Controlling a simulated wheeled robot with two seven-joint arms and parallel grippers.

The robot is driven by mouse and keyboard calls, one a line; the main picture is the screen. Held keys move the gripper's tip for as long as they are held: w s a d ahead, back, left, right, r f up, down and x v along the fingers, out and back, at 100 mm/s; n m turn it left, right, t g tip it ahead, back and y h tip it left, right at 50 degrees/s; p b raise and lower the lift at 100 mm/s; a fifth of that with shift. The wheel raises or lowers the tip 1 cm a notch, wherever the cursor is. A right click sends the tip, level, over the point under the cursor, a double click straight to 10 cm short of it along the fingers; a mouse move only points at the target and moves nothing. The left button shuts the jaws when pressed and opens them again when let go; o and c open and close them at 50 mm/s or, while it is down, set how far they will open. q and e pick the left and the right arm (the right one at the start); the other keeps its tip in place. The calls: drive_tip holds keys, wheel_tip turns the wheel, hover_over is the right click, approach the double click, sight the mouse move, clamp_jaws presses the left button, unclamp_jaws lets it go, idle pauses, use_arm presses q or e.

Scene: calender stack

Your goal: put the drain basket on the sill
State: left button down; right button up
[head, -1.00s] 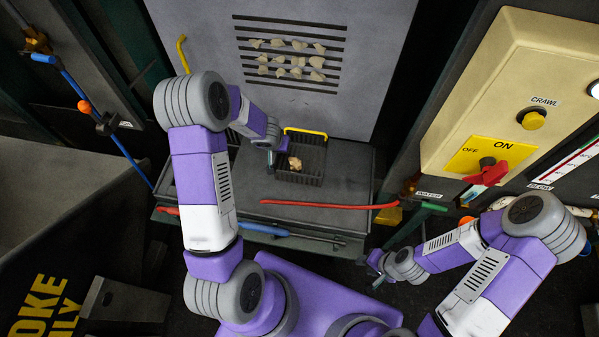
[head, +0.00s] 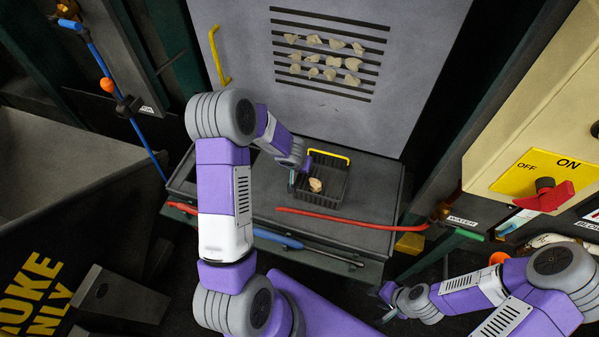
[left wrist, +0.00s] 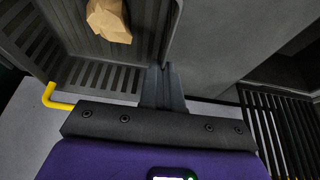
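The drain basket (head: 334,193) is a dark slatted box with a yellow handle, at the back of the grey sill (head: 375,205) below the grille. A tan lump (head: 316,185) lies in it. My left gripper (head: 293,182) is at the basket's left wall. In the left wrist view its fingers (left wrist: 164,80) are close together on the basket wall (left wrist: 172,35), with the lump (left wrist: 109,20) inside the basket. I cannot tell if the basket's underside touches the sill. My right gripper (head: 385,302) is low at the right, away from the basket; its fingers are too small to read.
A grille panel (head: 330,52) with several pale lumps stands behind the sill. A red bar (head: 350,219) lies along the sill's front, with a blue bar (head: 278,238) below. A control box (head: 530,150) with a red switch (head: 545,195) is at right.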

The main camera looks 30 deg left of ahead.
use_arm(q)
drive_tip(key=shift+f, duration=0.5)
drive_tip(key=shift+r, duration=0.15)
use_arm(e)
drive_tip(key=shift+f, duration=0.35)
use_arm(q)
drive_tip(key=c, duration=1.8)
unclamp_jaws()
drive_tip(key=shift+f, duration=0.25)
drive_tip(key=o, duration=0.4)
drive_tip(key=shift+o, duration=0.2)
use_arm(e)
drive_tip(key=shift+f, duration=0.1)
